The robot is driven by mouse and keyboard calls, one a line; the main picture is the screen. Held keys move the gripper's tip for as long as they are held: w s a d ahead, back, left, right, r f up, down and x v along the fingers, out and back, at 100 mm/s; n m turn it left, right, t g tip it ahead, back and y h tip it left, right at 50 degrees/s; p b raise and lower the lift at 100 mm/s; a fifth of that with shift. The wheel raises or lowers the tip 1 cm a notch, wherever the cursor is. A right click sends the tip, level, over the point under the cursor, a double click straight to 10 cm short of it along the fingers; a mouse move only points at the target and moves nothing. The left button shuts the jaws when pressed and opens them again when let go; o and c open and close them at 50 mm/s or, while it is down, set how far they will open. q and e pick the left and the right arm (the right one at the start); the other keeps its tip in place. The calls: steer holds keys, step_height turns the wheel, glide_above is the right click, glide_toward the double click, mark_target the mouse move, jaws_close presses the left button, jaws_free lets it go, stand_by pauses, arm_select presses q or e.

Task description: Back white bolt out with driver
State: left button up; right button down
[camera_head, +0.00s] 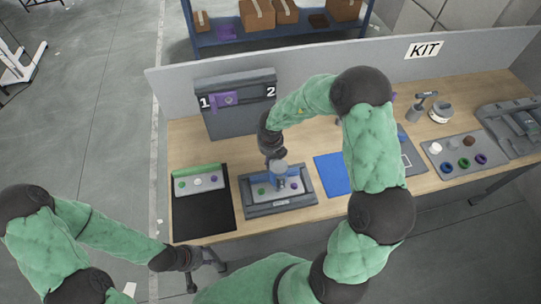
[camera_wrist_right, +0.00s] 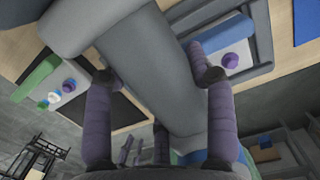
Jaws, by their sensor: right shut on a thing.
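The grey driver (camera_head: 279,172) stands over the middle of the grey fixture (camera_head: 308,199), with a blue part around or beside it. My right gripper (camera_head: 272,153) is shut on the driver. In the right wrist view its large grey body (camera_wrist_right: 150,60) lies between the fingers. A green bolt (camera_head: 262,190) and a purple bolt (camera_head: 294,185) sit on the fixture, either side of the driver. Any white bolt under the driver is hidden. Another white bolt (camera_head: 197,181) sits in the left tray between a green and a purple one. My left gripper (camera_head: 207,268) is open and empty off the table's front edge.
A black mat (camera_head: 203,218) lies in front of the left tray. A grey stand marked 1 and 2 (camera_head: 237,120) holds a purple part behind. A blue mat (camera_head: 332,174) lies right of the fixture. A tray (camera_head: 482,171) with rings and cylinders stands at the right.

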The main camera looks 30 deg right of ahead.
steer(key=shift+s+a+f+p, duration=0.1)
steer(key=shift+s+f+p, duration=0.2)
steer(key=shift+s+p, duration=0.1)
stand_by(0.4)
stand_by(0.4)
steer(key=shift+w+r+p, duration=0.1)
steer(key=shift+r+p, duration=0.35)
steer(key=shift+p, duration=0.15)
steer(key=shift+r+p, duration=0.55)
steer(key=shift+r, duration=0.15)
steer(key=shift+w+r+p, duration=0.2)
steer(key=shift+r+p, duration=0.45)
steer(key=shift+p, duration=0.1)
steer(key=shift+r+p, duration=1.05)
steer(key=shift+p, duration=0.15)
